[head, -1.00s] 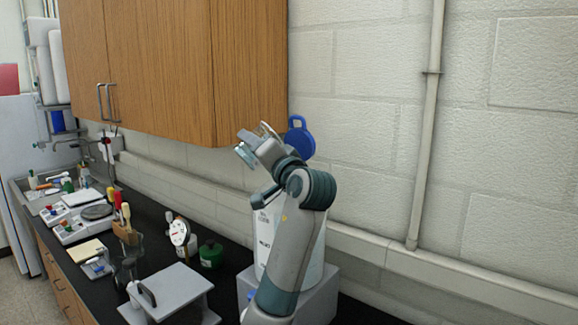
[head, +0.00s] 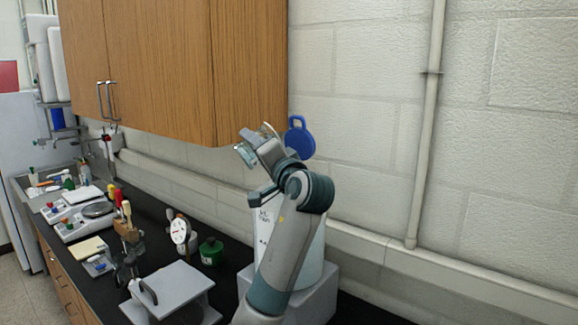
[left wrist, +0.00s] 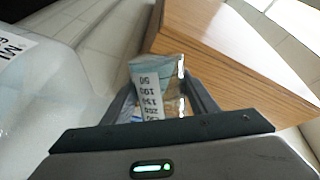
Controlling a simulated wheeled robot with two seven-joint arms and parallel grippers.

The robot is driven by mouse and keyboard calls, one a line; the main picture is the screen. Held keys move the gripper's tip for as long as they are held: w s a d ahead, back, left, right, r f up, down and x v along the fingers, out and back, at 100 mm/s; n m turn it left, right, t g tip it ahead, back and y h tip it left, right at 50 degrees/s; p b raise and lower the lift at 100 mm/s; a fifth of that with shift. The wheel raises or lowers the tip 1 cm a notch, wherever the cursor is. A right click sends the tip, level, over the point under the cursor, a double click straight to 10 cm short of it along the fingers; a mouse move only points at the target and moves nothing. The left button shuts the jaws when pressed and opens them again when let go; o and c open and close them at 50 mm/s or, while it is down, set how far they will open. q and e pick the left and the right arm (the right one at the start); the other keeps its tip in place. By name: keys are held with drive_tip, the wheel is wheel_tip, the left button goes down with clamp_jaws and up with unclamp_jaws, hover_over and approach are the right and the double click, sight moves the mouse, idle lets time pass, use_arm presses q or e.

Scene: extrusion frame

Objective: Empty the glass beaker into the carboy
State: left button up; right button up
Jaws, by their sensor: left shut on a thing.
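My left gripper (head: 250,148) is raised in front of the wall, beside the cabinet's lower corner, and is shut on the glass beaker (left wrist: 147,88). In the left wrist view the beaker shows a white printed scale and looks tilted. I cannot tell how much liquid is in it. The carboy (head: 311,250) is a large whitish container with a label, partly hidden behind my left arm. It also fills the left side of the left wrist view (left wrist: 62,110). A blue round lid (head: 300,140) shows above it. The carboy's mouth is hidden. My right gripper is out of view.
A wooden wall cabinet (head: 160,70) hangs close to the left gripper. The carboy stands on a grey block (head: 318,300) against the wall. A grey platform (head: 172,288), a green jar (head: 211,252), a dial instrument (head: 180,232) and balances (head: 85,222) crowd the black bench.

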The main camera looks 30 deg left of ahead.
use_arm(q)
drive_tip(key=shift+f+m+p, duration=0.2)
drive_tip(key=shift+m+p, duration=0.35)
drive_tip(key=shift+m, duration=0.15)
drive_tip(key=shift+f+m+p, duration=0.15)
drive_tip(key=shift+m+p, duration=0.35)
drive_tip(key=shift+m, duration=0.2)
idle(0.6)
drive_tip(key=shift+w+d+r+m+t, duration=0.25)
drive_tip(key=shift+w+m, duration=0.1)
drive_tip(key=shift+m, duration=0.15)
drive_tip(key=shift+w+d+r+m+t, duration=0.25)
drive_tip(key=shift+w+m, duration=0.1)
drive_tip(key=shift+m, duration=0.15)
drive_tip(key=shift+w+r+m, duration=0.2)
drive_tip(key=shift+r+m, duration=0.15)
drive_tip(key=shift+m, duration=0.55)
idle(0.4)
drive_tip(key=shift+d, duration=0.1)
